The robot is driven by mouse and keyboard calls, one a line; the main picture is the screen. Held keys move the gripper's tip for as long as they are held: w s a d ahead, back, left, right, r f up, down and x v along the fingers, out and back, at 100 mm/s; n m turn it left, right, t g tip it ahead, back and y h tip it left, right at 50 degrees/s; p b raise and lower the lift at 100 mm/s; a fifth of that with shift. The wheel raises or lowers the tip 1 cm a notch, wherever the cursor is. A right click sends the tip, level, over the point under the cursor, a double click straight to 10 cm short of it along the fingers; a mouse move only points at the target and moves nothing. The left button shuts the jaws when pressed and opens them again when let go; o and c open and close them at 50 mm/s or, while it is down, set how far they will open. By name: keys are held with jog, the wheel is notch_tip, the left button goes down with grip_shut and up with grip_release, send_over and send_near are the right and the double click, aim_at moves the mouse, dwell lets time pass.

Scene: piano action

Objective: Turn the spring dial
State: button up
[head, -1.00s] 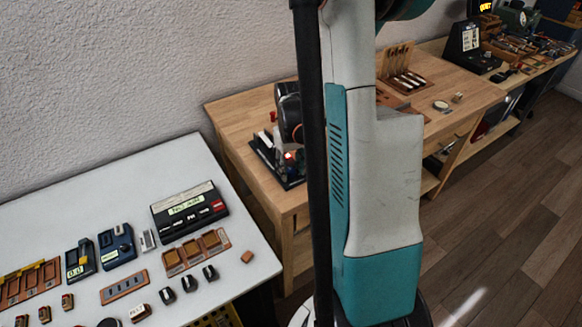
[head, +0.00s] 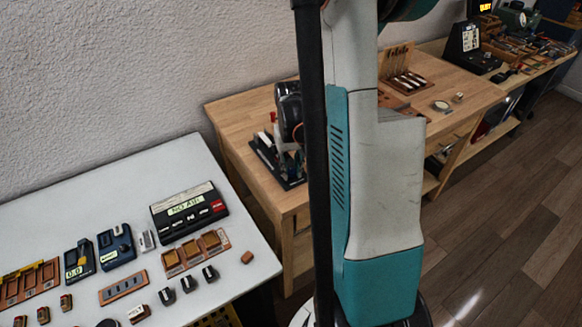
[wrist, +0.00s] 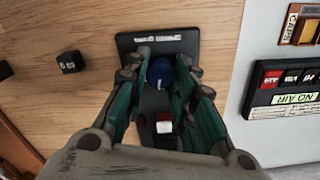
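The dial is a round blue knob (wrist: 160,72) on a black plate (wrist: 157,37) with white lettering at its top edge. In the wrist view my gripper (wrist: 161,68) has its green and grey fingers spread, one on each side of the knob. I cannot tell whether either finger touches it. A red and white part (wrist: 164,125) shows between the fingers, nearer the palm. In the head view the black plate with its device (head: 266,150) stands on the wooden bench, largely hidden behind my arm.
A small black block (wrist: 70,62) lies on the wood. On the white table (head: 235,270) stand a NO AIR box (head: 188,212), a brown compartment tray (head: 196,255) and several small parts. Wooden bench top (head: 235,112) is bare at its left. Beyond are a rack (head: 408,80) and more tools.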

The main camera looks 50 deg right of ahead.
aim_at(291, 170)
jog(key=o, duration=0.3)
notch_tip(291, 170, up, 12)
dwell(0.6)
dwell(0.9)
